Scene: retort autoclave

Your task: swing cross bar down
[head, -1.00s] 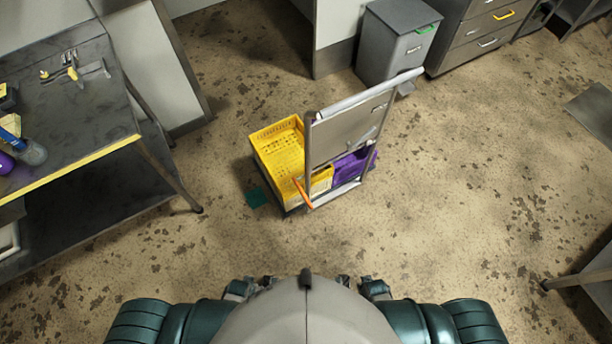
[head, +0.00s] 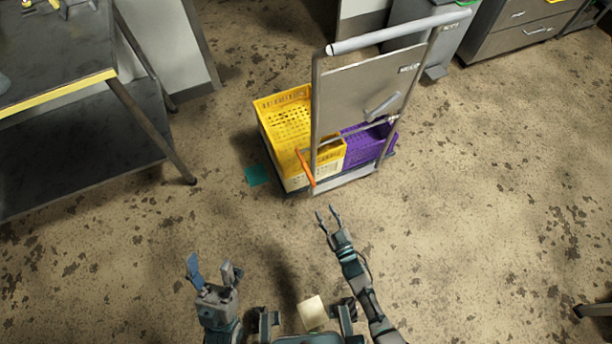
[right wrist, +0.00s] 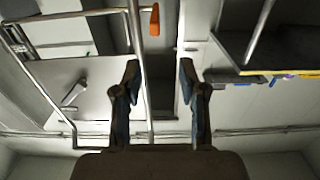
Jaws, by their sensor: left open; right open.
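The cart (head: 366,78) stands ahead of me with an upright metal frame and a grey panel. A thin cross bar (head: 350,136) runs across the frame below the panel, and an orange grip (head: 306,168) slants down at its left end. My right gripper (head: 328,211) is open and empty, in front of the cart's near side and apart from the grip. In the right wrist view, the orange grip (right wrist: 154,20) shows at the top, beyond the open fingers (right wrist: 160,78). My left gripper (head: 211,267) is open and empty, further left and nearer to me.
A yellow crate (head: 264,118) and a purple crate (head: 372,142) sit on the cart. A workbench (head: 60,88) with a yellow edge stands at the left, drawers (head: 505,42) at the back right. A teal patch (head: 257,176) lies beside the cart.

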